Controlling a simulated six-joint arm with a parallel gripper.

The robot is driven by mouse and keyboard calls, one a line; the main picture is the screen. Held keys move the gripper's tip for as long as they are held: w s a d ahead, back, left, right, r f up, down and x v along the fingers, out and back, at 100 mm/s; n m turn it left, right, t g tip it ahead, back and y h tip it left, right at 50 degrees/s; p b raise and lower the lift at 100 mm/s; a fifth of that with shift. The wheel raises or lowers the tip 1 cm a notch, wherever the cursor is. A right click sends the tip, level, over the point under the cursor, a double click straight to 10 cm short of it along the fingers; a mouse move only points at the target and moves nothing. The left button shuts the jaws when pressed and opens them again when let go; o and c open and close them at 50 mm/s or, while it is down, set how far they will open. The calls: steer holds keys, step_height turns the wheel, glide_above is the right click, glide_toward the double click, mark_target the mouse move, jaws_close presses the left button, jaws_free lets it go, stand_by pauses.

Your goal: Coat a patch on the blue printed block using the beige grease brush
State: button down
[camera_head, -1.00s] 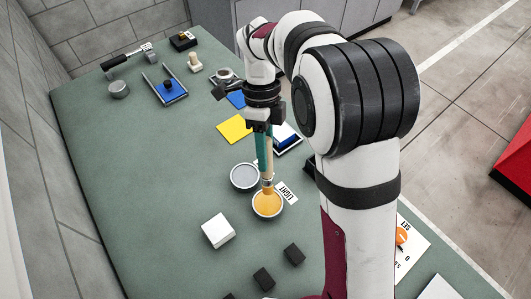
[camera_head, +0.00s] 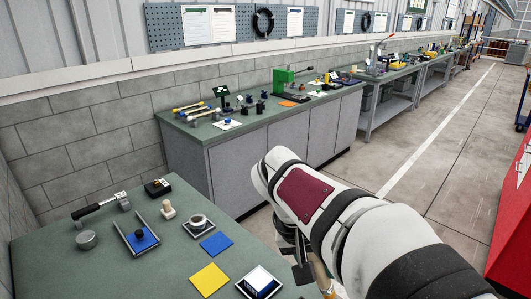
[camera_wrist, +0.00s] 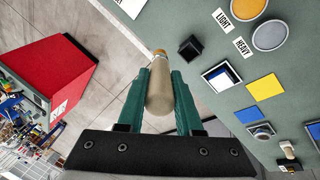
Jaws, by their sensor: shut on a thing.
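My gripper (camera_wrist: 160,92) shows in the wrist view, its teal fingers shut on the beige brush handle (camera_wrist: 159,94). An orange-brown part shows at the brush's far end; I cannot tell how much grease is on it. In the head view my arm mostly hides my gripper, and part of the brush (camera_head: 321,275) shows beside the arm. A blue block with a pale top (camera_head: 260,281) sits in a tray at the bench's near right; it also shows in the wrist view (camera_wrist: 221,76). Another blue block with a black knob (camera_head: 143,240) sits between rails farther left. The brush is apart from both.
In the wrist view, an orange pot (camera_wrist: 248,6) and a grey pot (camera_wrist: 270,35) stand by LIGHT and HEAVY labels. Yellow (camera_head: 210,280) and blue (camera_head: 216,243) squares lie flat. A black block (camera_wrist: 190,47) stands near the bench edge. A red cabinet (camera_wrist: 48,78) stands across the floor.

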steer(key=shift+d+r+n, duration=0.25)
steer(key=shift+d+n, duration=0.05)
steer(key=shift+n, duration=0.2)
steer(key=w+a+f+t+y, duration=0.15)
steer(key=w+a, duration=0.25)
steer(key=w, duration=0.4)
steer(key=w+a+f+t+y, duration=0.1)
steer(key=w+a+f+y, duration=0.2)
steer(key=w+a, duration=0.35)
steer(key=f, duration=0.1)
steer(key=w+d+f, duration=0.1)
steer(key=f, duration=0.1)
steer(key=w+f, duration=0.1)
steer(key=f, duration=0.1)
steer(key=shift+d, duration=0.3)
steer(key=shift+r, duration=0.1)
